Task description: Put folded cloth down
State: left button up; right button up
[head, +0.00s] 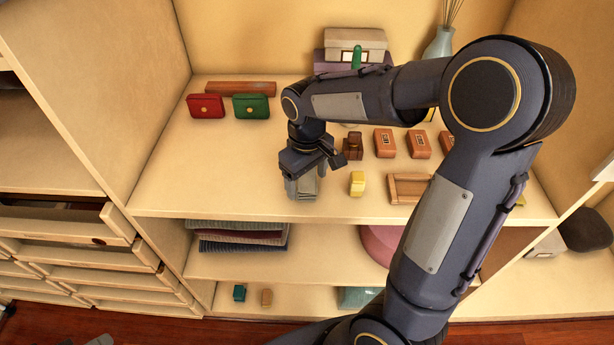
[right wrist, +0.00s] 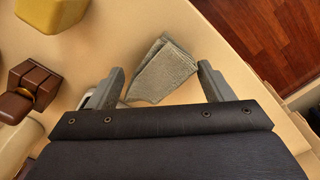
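The folded cloth (right wrist: 162,72) is small, grey and ribbed. In the right wrist view it lies flat on the wooden shelf board, between and beyond the two fingers. In the head view the cloth (head: 307,187) shows in part under my right gripper (head: 304,180), near the board's front edge. The right gripper (right wrist: 163,78) points down with its fingers spread wide, and slim gaps show between them and the cloth. The gripper hides part of the cloth in the head view. My left gripper is not in view.
On the same board (head: 190,180) are a red purse (head: 206,106), a green purse (head: 251,106), a yellow object (head: 357,184), a brown watch-like object (head: 352,146) and several orange-brown boxes. Folded textiles (head: 240,238) lie on the shelf below. The board's left part is clear.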

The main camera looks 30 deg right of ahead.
aim_at(309, 173)
jog(key=shift+o, duration=0.2)
jog(key=shift+f, duration=0.1)
jog(key=r, duration=0.7)
jog(key=shift+w+d, duration=0.2)
jog(key=shift+d, duration=0.05)
jog(key=shift+s+r, duration=0.1)
jog(key=shift+r, duration=0.25)
jog(key=s+a+f+m+t+y, duration=0.1)
jog(key=s+a+m+t+y, duration=0.1)
jog(key=s, duration=0.6)
jog(key=s+a+f+m+t+y, duration=0.1)
jog(key=s+a+m+t, duration=0.1)
jog(key=s, duration=0.7)
jog(key=shift+s+a+t+y, duration=0.15)
jog(key=shift+a+t+y, duration=0.2)
jog(key=shift+t, duration=0.45)
